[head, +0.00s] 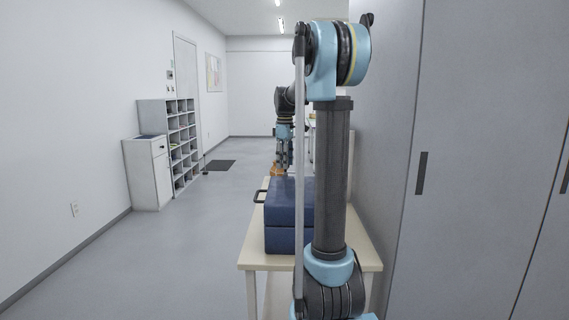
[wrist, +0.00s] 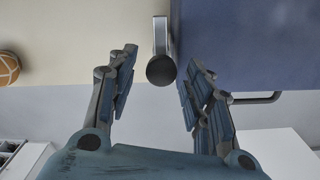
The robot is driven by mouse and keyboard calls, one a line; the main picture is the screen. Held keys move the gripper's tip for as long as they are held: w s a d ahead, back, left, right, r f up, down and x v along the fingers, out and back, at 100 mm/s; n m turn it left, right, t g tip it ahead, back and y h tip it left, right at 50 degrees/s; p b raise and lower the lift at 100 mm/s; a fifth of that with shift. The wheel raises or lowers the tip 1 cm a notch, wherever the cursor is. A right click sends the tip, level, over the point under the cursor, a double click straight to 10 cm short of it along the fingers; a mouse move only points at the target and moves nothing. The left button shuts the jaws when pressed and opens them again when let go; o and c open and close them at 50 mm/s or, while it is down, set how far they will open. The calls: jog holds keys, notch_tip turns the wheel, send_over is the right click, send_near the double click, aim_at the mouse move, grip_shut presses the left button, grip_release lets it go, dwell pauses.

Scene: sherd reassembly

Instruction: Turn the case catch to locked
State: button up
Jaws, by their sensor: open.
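The blue case (head: 284,204) stands on a pale table, partly hidden by my arm in the head view. It fills the upper right of the wrist view (wrist: 250,45). The case catch, a short metal lever (wrist: 162,35) with a round black knob (wrist: 160,70), lies along the case's left edge there, knob end toward my gripper. My gripper (wrist: 162,58) is open, one finger on each side of the knob in the picture; I see no contact and cannot tell the depth. In the head view my gripper (head: 283,160) is above the case's far end.
The case's dark handle (wrist: 258,97) sticks out to its side. An orange-brown patterned object (wrist: 8,67) lies on the table (head: 256,252) beyond the case. Tall grey cabinets (head: 470,150) stand close on the right. The floor on the left is open, up to a shelf unit (head: 180,140).

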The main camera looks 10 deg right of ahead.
jog(key=c, duration=1.1)
jog(key=shift+m, duration=0.4)
jog(key=m, duration=0.3)
jog(key=shift+w+m, duration=0.1)
jog(key=shift+m, duration=0.3)
jog(key=m, duration=0.4)
jog(key=shift+d+m, duration=0.1)
jog(key=shift+m, duration=0.2)
jog(key=m, duration=0.4)
jog(key=shift+d, duration=0.1)
jog(key=m, duration=0.4)
jog(key=shift+m, duration=0.3)
